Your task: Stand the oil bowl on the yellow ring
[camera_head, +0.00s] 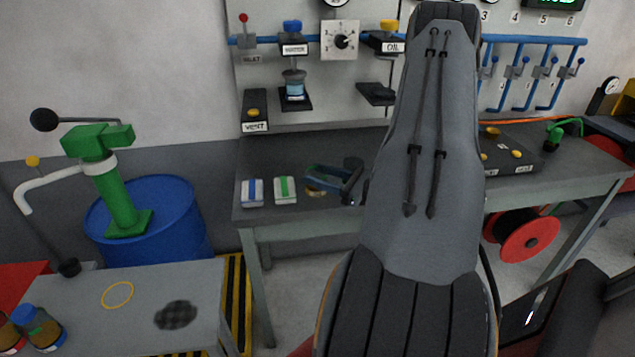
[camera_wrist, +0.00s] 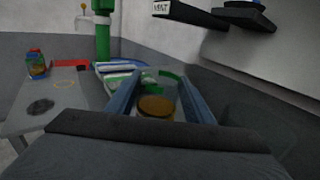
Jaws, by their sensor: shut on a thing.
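The oil bowl (camera_wrist: 157,108) shows amber between my blue fingers in the wrist view; its clear sides are hard to make out. My gripper (camera_head: 318,181) is shut on it, over the left part of the long workbench. In the head view only a small brownish part of the bowl (camera_head: 315,192) shows under the fingers. I cannot tell whether it touches the bench. The yellow ring (camera_head: 117,295) lies flat on the grey table at the lower left, apart from my gripper. It also shows in the wrist view (camera_wrist: 64,84), at left.
White boxes with a blue stripe (camera_head: 252,192) and a green stripe (camera_head: 285,190) sit on the workbench (camera_head: 262,221) left of my gripper. A dark round patch (camera_head: 176,315) and jars (camera_head: 38,328) flank the ring. A green pump (camera_head: 115,190) on a blue drum (camera_head: 178,215) stands behind.

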